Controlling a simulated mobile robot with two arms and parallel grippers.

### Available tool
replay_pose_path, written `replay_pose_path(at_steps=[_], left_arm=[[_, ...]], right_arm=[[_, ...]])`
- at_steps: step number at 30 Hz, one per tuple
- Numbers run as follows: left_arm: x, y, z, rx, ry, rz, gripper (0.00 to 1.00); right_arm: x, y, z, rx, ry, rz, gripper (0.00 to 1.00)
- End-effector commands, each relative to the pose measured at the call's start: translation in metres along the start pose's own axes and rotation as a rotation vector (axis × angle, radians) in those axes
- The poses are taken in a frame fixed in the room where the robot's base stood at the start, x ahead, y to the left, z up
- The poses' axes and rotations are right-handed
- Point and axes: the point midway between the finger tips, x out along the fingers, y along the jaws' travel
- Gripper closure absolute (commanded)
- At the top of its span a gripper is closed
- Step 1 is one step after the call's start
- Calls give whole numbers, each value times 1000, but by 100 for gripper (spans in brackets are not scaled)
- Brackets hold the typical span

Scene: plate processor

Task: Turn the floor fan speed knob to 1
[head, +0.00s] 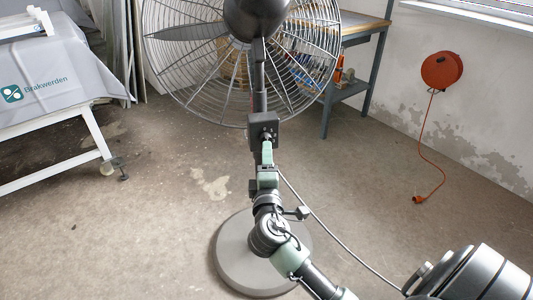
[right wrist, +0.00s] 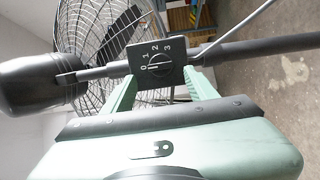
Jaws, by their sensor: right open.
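The floor fan (head: 240,60) stands upright on a round grey base (head: 262,262). Its dark control box (head: 258,122) is on the pole below the cage. In the right wrist view the control plate (right wrist: 176,79) carries the marks 0, 1, 2 and 3 around a round dark speed knob (right wrist: 159,67). I cannot make out for certain which mark the knob points at. My right gripper (head: 266,146) is in front of the box. In the right wrist view its open fingers (right wrist: 161,80) lie on either side of the knob, with nothing held. My left gripper is not in view.
A grey cable (head: 325,226) runs from the fan across the floor. A covered table (head: 55,75) stands at the left and a workbench (head: 345,97) behind the fan. An orange cable reel (head: 442,69) hangs on the right wall. The floor on both sides is mostly clear.

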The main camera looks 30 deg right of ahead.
Motion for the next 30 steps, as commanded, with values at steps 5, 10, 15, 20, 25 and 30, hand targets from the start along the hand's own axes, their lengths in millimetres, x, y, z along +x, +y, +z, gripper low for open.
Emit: replay_pose_path(at_steps=[5,10,15,20,25,30], left_arm=[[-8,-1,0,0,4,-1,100],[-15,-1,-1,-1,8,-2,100],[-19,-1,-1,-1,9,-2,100],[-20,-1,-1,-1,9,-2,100],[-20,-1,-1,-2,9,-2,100],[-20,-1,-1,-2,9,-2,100]], right_arm=[[31,0,0,-1,-1,1,42],[54,-1,0,1,1,-2,42],[64,-1,0,2,2,-3,42],[65,-1,0,2,2,-4,42],[65,-1,0,2,2,-4,64],[65,-1,0,2,2,-5,100]])
